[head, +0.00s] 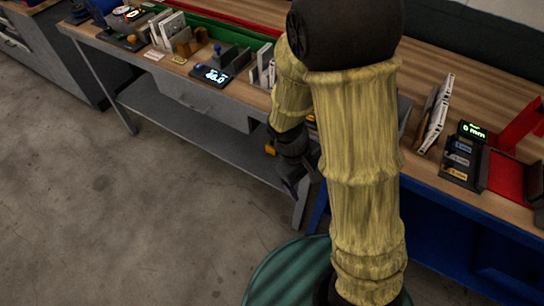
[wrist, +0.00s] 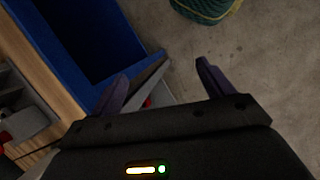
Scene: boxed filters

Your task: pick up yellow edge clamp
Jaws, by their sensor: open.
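Mustard-yellow pieces (head: 184,43) stand on the left bench, beside upright white boxes. One may be the yellow edge clamp, but they are too small to tell. A small orange-yellow patch (head: 270,149) shows by my wrist, and I cannot tell whether it belongs to my arm. My gripper (head: 291,187) hangs low in front of the bench, below its top and right of the mustard pieces. In the wrist view my gripper (wrist: 162,70) has its two dark fingers spread, with nothing held between them. No yellow clamp shows there. My arm hides part of the bench.
The wooden bench (head: 129,55) carries a lit display (head: 213,75), boxes and a green tray (head: 215,36). At right are leaning white boxes (head: 435,115), another display (head: 472,130) and a red stand (head: 506,176). A blue bin (wrist: 88,35) is near my fingers. Floor at left is clear.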

